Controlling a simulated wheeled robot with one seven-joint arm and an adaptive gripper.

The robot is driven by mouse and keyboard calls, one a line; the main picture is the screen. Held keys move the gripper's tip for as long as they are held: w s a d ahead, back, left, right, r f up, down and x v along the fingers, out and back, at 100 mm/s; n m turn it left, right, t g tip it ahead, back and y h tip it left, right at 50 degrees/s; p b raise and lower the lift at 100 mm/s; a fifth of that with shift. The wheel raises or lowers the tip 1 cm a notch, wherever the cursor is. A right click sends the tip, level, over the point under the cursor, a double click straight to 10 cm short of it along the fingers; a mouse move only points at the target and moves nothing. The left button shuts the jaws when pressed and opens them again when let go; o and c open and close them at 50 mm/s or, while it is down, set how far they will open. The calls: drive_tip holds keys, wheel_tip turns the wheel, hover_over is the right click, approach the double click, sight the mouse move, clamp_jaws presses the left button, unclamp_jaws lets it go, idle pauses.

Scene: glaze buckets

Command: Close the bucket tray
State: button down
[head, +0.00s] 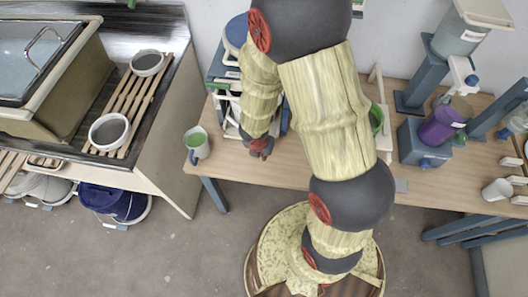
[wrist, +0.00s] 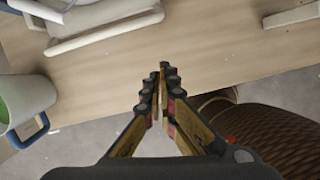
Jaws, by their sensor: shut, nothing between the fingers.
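My gripper (head: 262,153) is shut and empty, just over the front edge of the wooden table. In the wrist view its fingers (wrist: 162,72) meet and point at the table edge. A white framed piece (head: 230,108), which may be the bucket tray, stands behind my gripper, mostly hidden by my arm. In the wrist view a white bar-like part (wrist: 100,30) lies at the upper left, ahead of the fingertips and apart from them. I cannot tell how far the tray is open. A blue-and-white bucket (head: 236,32) shows partly behind my arm.
A mug (head: 196,144) with green contents and a blue handle stands left of my gripper, close by in the wrist view (wrist: 25,105). A green container (head: 376,118) is partly hidden behind my arm. A purple bucket (head: 440,126) stands right.

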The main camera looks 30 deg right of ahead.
drive_tip(key=b+x, duration=0.3)
drive_tip(key=x, duration=0.3)
drive_tip(key=shift+d+f+b, duration=0.1)
drive_tip(key=shift+f+b, duration=0.25)
drive_tip(key=shift+w+d+f, duration=0.2)
drive_tip(key=shift+f, duration=0.05)
drive_tip(key=shift+w+d+r+p, duration=0.7)
drive_tip(key=shift+d+r, duration=0.05)
drive_tip(key=shift+r, duration=0.05)
drive_tip(key=shift+w+d+r, duration=0.2)
drive_tip(key=shift+w+d, duration=0.1)
drive_tip(key=shift+d, duration=0.05)
drive_tip(key=shift+w+d, duration=0.1)
drive_tip(key=w+d+p, duration=0.2)
drive_tip(key=w+p, duration=0.1)
drive_tip(key=shift+w+d+r, duration=0.15)
drive_tip(key=shift+w+d, duration=0.2)
drive_tip(key=shift+w, duration=0.15)
